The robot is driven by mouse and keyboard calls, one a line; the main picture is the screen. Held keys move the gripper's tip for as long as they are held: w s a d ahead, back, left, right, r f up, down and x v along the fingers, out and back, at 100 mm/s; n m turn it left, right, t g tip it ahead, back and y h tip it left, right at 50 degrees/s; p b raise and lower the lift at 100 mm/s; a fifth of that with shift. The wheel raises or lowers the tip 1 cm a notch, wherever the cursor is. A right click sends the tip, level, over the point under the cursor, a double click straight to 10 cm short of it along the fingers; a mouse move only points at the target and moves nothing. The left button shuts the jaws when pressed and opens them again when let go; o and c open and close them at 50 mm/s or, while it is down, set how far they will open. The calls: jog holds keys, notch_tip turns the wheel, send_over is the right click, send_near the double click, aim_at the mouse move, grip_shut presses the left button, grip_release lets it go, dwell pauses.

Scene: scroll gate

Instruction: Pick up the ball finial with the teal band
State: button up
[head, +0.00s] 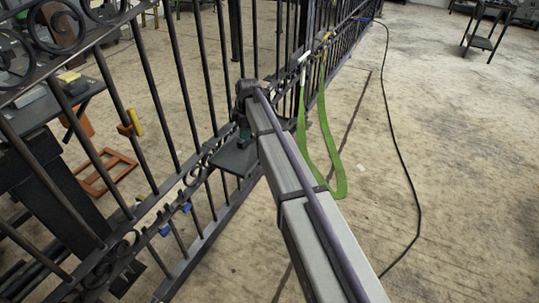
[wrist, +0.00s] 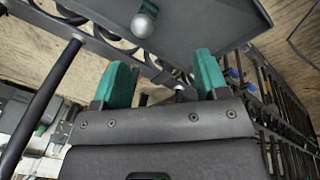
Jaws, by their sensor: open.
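The ball finial (wrist: 143,25) shows in the wrist view near the top, as a pale grey ball with a teal band beside it. It appears to rest on a dark flat tray (wrist: 205,30). My gripper (wrist: 164,70) is open, with its two teal-padded fingers spread apart and nothing seen between them but the background. The finial lies beyond the fingertips, a little left of the middle of the gap, and apart from both fingers. In the head view the tray (head: 238,160) sits at the gate, below the end of my arm. I cannot make out the finial there.
A dark iron gate (head: 165,85) with bars and scrolls runs beside my arm. A green strap (head: 328,150) hangs from it in a loop. A black cable (head: 395,135) lies on the floor. An orange frame (head: 105,172) lies behind the bars. The floor at right is mostly clear.

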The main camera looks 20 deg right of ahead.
aim_at(241, 142)
jog(key=w+f+n+b, duration=0.1)
jog(key=n+b, duration=0.1)
jog(key=w+f+n+b, duration=0.1)
jog(key=f+n, duration=0.1)
jog(key=f+n+b, duration=0.1)
jog(key=n+b, duration=0.1)
jog(key=shift+w+a+f+b, duration=0.15)
jog(key=shift+w+f+b, duration=0.15)
jog(key=shift+w, duration=0.1)
jog(key=b+x, duration=0.5)
jog(key=shift+f, duration=0.15)
jog(key=shift+r, duration=0.25)
jog(key=shift+s, duration=0.1)
grip_shut()
